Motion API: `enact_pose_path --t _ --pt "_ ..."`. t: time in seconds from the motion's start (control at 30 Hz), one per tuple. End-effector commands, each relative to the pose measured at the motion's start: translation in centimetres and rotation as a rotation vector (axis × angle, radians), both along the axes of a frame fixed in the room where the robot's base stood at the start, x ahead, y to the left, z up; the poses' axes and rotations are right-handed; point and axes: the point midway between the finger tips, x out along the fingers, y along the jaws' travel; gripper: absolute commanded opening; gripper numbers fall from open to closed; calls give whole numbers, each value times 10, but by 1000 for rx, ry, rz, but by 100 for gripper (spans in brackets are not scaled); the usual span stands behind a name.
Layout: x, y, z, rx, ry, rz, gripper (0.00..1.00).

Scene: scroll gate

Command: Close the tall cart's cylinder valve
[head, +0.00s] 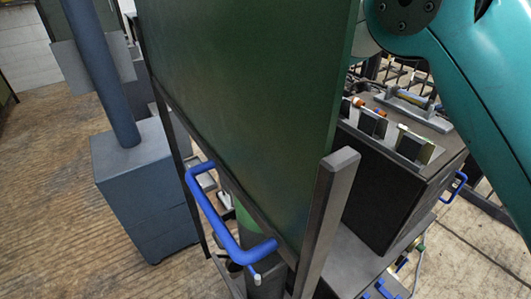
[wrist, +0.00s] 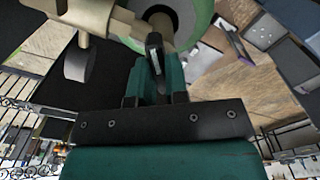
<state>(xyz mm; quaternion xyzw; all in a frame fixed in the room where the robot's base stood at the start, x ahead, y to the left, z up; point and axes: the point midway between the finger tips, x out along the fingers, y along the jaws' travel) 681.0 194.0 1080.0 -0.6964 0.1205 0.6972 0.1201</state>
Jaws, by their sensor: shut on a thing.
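In the wrist view, my gripper (wrist: 157,72) is shut on a small dark part of the cylinder valve, and its fingers hide most of that part. The valve (wrist: 90,14) has a tan, brass-like body, with a stem leading to a dark grey round piece at left. Behind it is the rounded green top of the cylinder (wrist: 203,22). In the head view, the green cylinder (head: 243,217) shows partly behind the blue handle of the tall cart. The cart's dark green panel (head: 245,95) hides my gripper and the valve there.
The blue push handle (head: 215,215) juts out from the cart, and a dark post (head: 328,220) stands at its corner. A black cabinet (head: 390,180) with small devices on top is at right. A blue-grey pedestal (head: 150,190) stands at left. Wooden floor at far left is clear.

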Motion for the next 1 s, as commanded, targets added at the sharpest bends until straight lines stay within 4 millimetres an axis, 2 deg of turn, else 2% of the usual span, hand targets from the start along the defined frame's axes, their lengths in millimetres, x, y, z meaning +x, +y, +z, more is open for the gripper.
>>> enact_pose_path --t 0.5,0.73,1.0 --pt "2 0 2 3 -6 -451 0" --pt "2 0 2 3 -6 -577 0" --pt "2 0 2 4 -6 -644 0"
